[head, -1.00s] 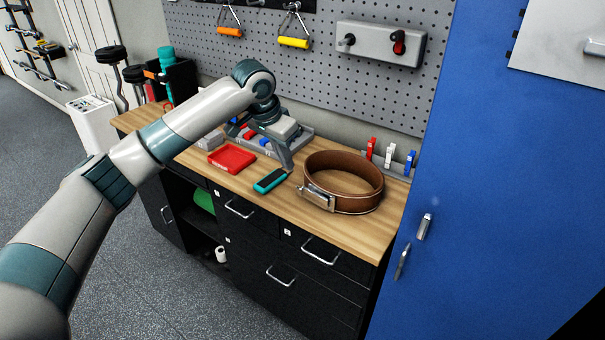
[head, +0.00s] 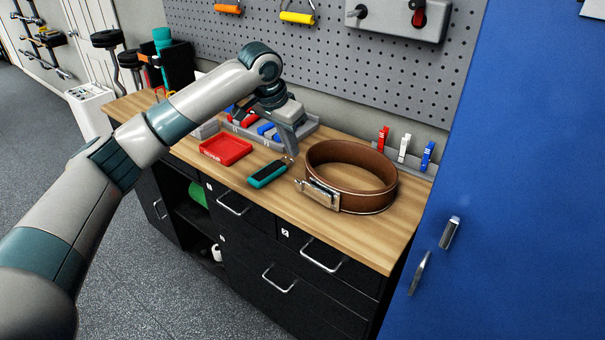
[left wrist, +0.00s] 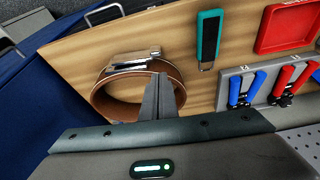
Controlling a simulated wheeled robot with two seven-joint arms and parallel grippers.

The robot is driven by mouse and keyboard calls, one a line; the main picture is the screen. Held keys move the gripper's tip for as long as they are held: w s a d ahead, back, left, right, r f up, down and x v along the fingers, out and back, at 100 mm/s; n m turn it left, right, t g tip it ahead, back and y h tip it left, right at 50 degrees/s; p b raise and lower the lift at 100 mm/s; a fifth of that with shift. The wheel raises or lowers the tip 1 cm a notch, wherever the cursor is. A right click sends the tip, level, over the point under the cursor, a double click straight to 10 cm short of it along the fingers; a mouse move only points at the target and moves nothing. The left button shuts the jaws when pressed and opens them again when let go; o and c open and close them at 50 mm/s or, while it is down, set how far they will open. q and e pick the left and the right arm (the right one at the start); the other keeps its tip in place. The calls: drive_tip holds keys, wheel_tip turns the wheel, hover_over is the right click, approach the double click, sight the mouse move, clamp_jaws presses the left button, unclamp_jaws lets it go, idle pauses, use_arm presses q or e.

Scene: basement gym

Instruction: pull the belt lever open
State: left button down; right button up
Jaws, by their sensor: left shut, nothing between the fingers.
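The brown leather belt (head: 368,184) lies coiled in a ring on the wooden bench top. Its metal lever buckle (head: 318,193) sits on the front left side of the ring, facing the bench's front edge. In the left wrist view the belt (left wrist: 104,101) and the lever buckle (left wrist: 136,59) show beyond my fingers. My left gripper (head: 291,155) is above the bench, just left of the belt and behind the buckle; its fingers are together and empty. It also shows in the left wrist view (left wrist: 158,80), overlapping the belt ring in the picture. My right gripper is not in view.
A teal and black tool (head: 267,174) and a red tray (head: 226,149) lie left of the belt. A grey bin with red and blue grips (left wrist: 264,85) stands behind them. Red, white and blue clips (head: 404,148) stand behind the belt. A blue cabinet (head: 500,170) is close on the right.

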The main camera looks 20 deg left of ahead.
sight(297, 180)
use_arm(q)
drive_tip(key=shift+w+f, duration=0.1)
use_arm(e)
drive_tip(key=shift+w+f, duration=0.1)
use_arm(q)
drive_tip(key=shift+s, duration=0.2)
